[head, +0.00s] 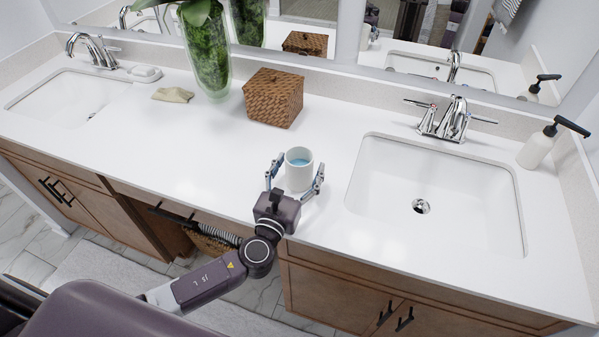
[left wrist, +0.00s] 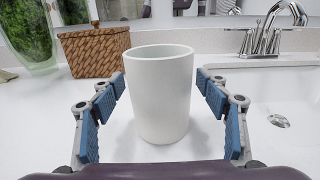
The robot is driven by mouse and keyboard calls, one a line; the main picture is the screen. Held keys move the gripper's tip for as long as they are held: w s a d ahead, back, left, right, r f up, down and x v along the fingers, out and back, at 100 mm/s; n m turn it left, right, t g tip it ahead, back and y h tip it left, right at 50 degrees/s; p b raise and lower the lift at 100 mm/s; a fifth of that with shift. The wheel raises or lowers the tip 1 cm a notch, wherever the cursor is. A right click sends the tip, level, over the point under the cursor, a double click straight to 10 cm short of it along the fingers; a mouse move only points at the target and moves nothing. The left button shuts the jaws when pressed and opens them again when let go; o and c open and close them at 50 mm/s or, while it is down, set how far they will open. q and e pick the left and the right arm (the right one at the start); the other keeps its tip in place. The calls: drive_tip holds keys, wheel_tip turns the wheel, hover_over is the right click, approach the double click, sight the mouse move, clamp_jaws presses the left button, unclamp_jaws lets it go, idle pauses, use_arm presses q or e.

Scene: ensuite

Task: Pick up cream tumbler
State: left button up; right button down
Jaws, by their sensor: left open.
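The cream tumbler (head: 299,170) stands upright on the white counter (head: 190,170), left of the right-hand sink. In the head view its inside looks light blue. My left gripper (head: 294,181) is open, with one finger on each side of the tumbler. In the left wrist view the tumbler (left wrist: 160,95) stands between the blue finger pads of the gripper (left wrist: 162,112), with visible gaps on both sides. My right gripper is not in view.
A woven box (head: 273,98) and a green glass vase (head: 207,55) stand behind the tumbler. A folded cloth (head: 173,95) lies farther left. The right sink (head: 385,185) with its chrome faucet (head: 455,120) and a soap bottle (head: 538,148) are to the right. The counter left of the gripper is clear.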

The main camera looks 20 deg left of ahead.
use_arm(q)
drive_tip(key=c, duration=1.6)
drive_tip(key=shift+r, duration=0.1)
drive_tip(key=shift+r, duration=0.15)
